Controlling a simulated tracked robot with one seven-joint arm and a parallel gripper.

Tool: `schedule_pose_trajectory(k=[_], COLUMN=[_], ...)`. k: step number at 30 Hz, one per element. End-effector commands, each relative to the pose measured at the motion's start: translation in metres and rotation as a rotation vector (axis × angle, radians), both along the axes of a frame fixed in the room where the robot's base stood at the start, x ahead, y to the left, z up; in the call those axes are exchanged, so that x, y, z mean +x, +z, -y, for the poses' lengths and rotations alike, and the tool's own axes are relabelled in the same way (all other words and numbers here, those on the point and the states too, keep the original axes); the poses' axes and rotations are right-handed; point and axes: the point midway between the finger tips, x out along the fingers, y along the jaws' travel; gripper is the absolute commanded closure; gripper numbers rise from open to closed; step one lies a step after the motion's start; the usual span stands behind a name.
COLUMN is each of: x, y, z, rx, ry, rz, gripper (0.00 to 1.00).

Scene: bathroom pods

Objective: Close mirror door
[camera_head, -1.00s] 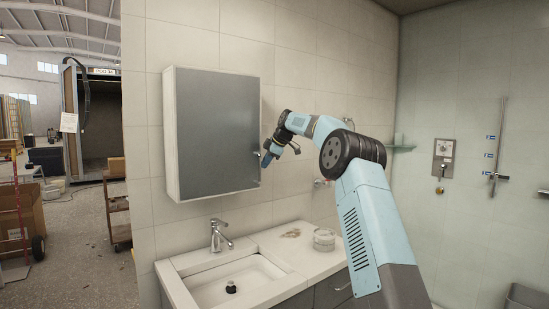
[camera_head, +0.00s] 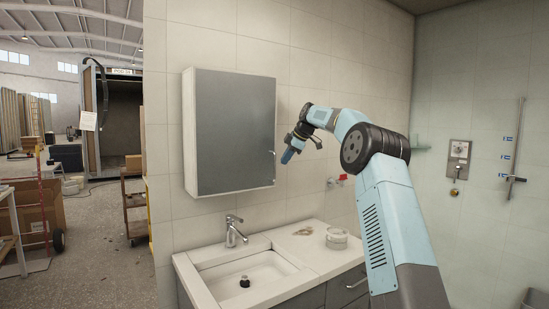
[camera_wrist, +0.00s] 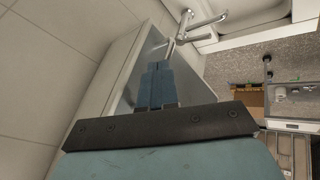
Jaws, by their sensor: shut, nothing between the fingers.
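The mirror cabinet (camera_head: 188,135) hangs on the tiled wall above the sink. Its grey mirror door (camera_head: 235,130) looks flush with the cabinet front, with no clear gap in the head view. My gripper (camera_head: 287,157) is shut and empty, just right of the door's right edge; the head view shows a small space between them. In the wrist view, my gripper's blue fingers (camera_wrist: 155,85) are together, and the cabinet with its mirror face (camera_wrist: 130,88) lies behind and left of them. A small metal handle (camera_wrist: 184,25) shows just beyond the fingertips.
A sink (camera_head: 250,275) with a metal faucet (camera_head: 233,230) is set in the counter below. A clear round dish (camera_head: 337,238) stands on the counter to the right. Shower fittings (camera_head: 457,160) are on the far right wall. Open hall floor lies at left, with a cart (camera_head: 133,205).

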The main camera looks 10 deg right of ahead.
Motion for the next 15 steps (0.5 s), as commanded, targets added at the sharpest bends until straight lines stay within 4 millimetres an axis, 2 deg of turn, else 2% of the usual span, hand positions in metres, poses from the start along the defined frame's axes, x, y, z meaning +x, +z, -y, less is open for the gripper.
schedule_pose_trajectory(k=[6,15], x=[-0.008,-0.026], y=[0.030,0.066], z=[0.034,0.042], rx=[0.003,-0.005], ry=[-0.006,-0.001], rz=[-0.003,0.001], gripper=[1.00,1.00])
